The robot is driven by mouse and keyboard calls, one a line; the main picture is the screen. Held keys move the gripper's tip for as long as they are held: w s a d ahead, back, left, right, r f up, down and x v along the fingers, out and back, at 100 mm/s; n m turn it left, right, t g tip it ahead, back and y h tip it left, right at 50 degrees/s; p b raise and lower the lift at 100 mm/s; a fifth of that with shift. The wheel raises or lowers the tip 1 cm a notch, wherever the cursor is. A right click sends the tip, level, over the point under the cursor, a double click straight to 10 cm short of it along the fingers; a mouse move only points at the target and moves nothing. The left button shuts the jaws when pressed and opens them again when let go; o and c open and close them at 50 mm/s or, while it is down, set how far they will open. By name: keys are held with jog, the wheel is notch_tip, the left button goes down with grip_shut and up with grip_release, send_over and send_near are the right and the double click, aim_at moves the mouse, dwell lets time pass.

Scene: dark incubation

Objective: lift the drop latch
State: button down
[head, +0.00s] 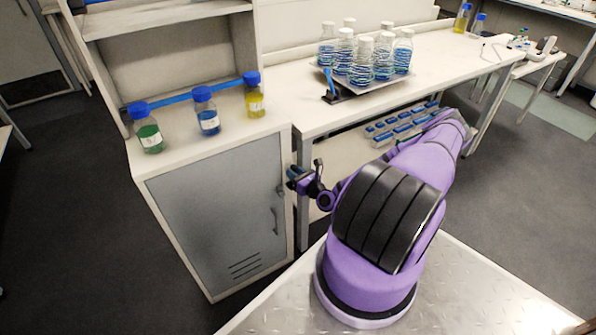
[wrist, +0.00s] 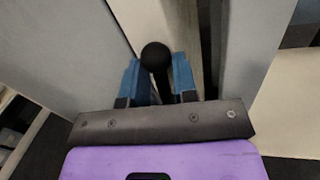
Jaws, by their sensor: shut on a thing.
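The drop latch shows in the wrist view as a black ball knob on a short dark stem (wrist: 155,57). It stands between the two blue fingers of my gripper (wrist: 157,75), which is shut on it. In the head view my gripper (head: 299,178) is at the upper right edge of the grey cabinet door (head: 215,205). A small part of the latch (head: 281,190) shows there beside the fingers. The fingers hide much of it, so I cannot tell how far the latch is raised. The door looks closed, with its curved handle (head: 274,220) below the latch.
Bottles with blue caps, green (head: 150,138), blue (head: 208,120) and yellow (head: 255,102), stand on the cabinet top. The bench (head: 430,70) to the right holds a tray of several flasks (head: 362,68). Blue-topped items (head: 400,125) sit beneath it. Open floor lies left of the cabinet.

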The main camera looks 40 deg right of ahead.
jog(key=shift+d+f+m, duration=0.1)
jog(key=shift+d+m, duration=0.1)
jog(key=shift+m, duration=0.1)
jog(key=shift+s, duration=0.1)
jog(key=c, duration=1.1)
grip_release()
jog(key=shift+d, duration=0.1)
jog(key=s, duration=1)
jog(key=shift+s+a+f, duration=0.2)
jog(key=shift+s+a, duration=0.05)
jog(key=shift+s, duration=0.15)
jog(key=shift+s, duration=0.1)
